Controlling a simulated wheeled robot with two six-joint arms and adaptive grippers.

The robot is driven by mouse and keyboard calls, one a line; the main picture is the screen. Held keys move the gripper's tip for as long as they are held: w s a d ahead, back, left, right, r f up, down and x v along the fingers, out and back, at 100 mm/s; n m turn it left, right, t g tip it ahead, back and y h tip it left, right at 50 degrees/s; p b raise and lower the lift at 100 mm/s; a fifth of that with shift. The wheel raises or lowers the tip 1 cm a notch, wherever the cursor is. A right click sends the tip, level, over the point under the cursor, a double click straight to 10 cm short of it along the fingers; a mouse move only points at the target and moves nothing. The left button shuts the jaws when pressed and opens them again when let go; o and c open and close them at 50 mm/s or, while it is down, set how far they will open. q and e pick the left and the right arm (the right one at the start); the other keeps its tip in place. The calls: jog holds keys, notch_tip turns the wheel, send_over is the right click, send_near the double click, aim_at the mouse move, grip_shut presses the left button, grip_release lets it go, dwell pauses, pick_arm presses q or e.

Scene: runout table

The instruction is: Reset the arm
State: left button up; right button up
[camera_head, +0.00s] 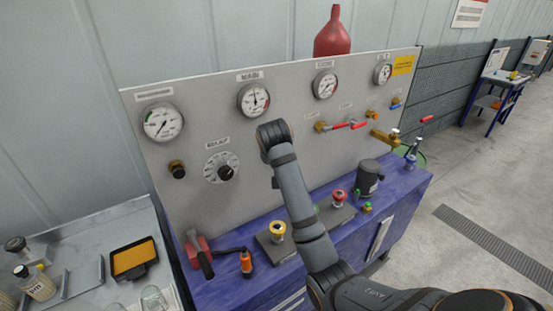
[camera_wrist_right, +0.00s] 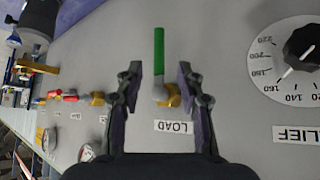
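My right arm (camera_head: 300,205) reaches from the bottom right to the upright grey panel (camera_head: 215,110). Its gripper is hidden behind the arm's end in the head view. In the right wrist view my right gripper (camera_wrist_right: 159,82) is open. Its two fingers stand either side of a brass valve (camera_wrist_right: 172,97) with a green lever (camera_wrist_right: 159,52), with visible gaps. The lever points to the top of that picture. A label (camera_wrist_right: 173,127) reading LOAD, upside down there, is beside it. My left gripper is in neither view.
A relief dial (camera_head: 222,168) and several gauges are on the panel. Red-levered valves (camera_head: 337,125) are at its right. A tray (camera_head: 118,275) lies lower left.

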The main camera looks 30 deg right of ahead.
jog(key=shift+v, duration=1)
jog(key=s+a+f+n+g+y, duration=0.1)
jog(key=s+f, duration=0.3)
jog(key=f, duration=0.3)
jog(key=s+a+f+n, duration=0.1)
jog(key=s+f+n, duration=0.1)
jog(key=s+f, duration=0.4)
jog(key=s+a+f+n+g+y, duration=0.1)
jog(key=s+a+f+n, duration=0.1)
jog(key=s+f, duration=0.55)
jog(key=s+a+f+n+g+y, duration=0.15)
jog(key=s+f, duration=0.25)
jog(key=s, duration=0.7)
jog(key=s+d+f+g+b, duration=0.1)
jog(key=s+f, duration=0.1)
jog(key=f, duration=1.3)
jog(key=s+d+f+g+b, duration=0.1)
jog(key=s+f, duration=0.1)
jog(key=f, duration=1.3)
jog(key=s+f+b, duration=0.2)
jog(key=s+f, duration=1.4)
jog(key=s, duration=0.1)
jog(key=shift+s+d+f, duration=0.3)
jog(key=shift+s+d, duration=0.1)
jog(key=shift+d, duration=0.1)
